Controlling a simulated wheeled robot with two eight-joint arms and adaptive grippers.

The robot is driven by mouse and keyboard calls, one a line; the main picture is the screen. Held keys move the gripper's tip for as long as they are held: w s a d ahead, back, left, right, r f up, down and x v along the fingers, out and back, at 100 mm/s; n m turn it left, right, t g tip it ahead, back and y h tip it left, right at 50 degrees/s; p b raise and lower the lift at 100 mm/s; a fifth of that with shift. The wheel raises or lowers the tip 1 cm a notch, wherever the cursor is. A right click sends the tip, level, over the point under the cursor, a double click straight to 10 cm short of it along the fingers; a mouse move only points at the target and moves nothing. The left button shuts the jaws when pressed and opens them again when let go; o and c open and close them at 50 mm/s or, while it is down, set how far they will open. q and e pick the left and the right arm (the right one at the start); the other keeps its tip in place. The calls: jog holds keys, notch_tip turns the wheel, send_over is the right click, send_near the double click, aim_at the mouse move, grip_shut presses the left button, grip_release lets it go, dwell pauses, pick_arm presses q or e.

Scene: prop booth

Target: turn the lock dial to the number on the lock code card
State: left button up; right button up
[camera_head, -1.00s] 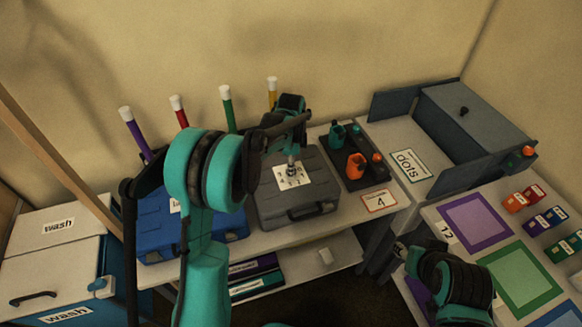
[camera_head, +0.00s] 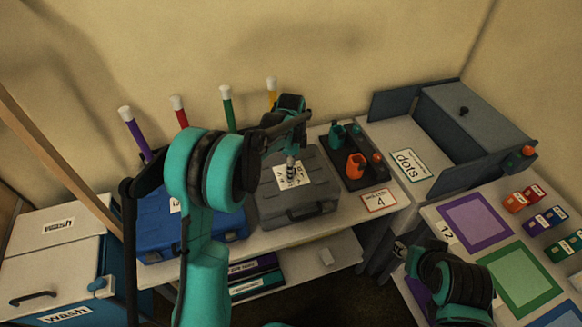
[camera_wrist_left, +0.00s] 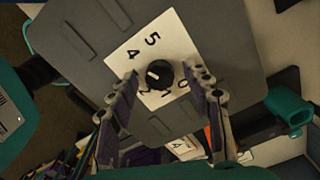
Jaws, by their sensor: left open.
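The lock dial, a black knob (camera_wrist_left: 159,73) with a white mark, sits on a white number plate (camera_wrist_left: 152,50) on the lid of a grey case (camera_head: 270,205). In the left wrist view its mark points toward the lower left, and 5, 4, 2, 1 and 0 show around it. The left finger covers part of the plate. The lock code card (camera_head: 380,200) on the table front reads 4. My left gripper (camera_wrist_left: 163,78) is open above the case, one finger on each side of the dial; contact cannot be told. My right gripper (camera_head: 402,250) is at the lower right, its fingers unclear.
A blue case (camera_head: 160,225) stands left of the grey one. A dark tray (camera_head: 352,176) with teal and orange pieces stands close on the right. Several coloured tubes with white caps, such as the green one (camera_head: 227,110), stand behind.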

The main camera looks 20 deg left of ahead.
pick_arm(q)
notch_tip(320, 180, up, 12)
dwell(0.5)
dwell(0.3)
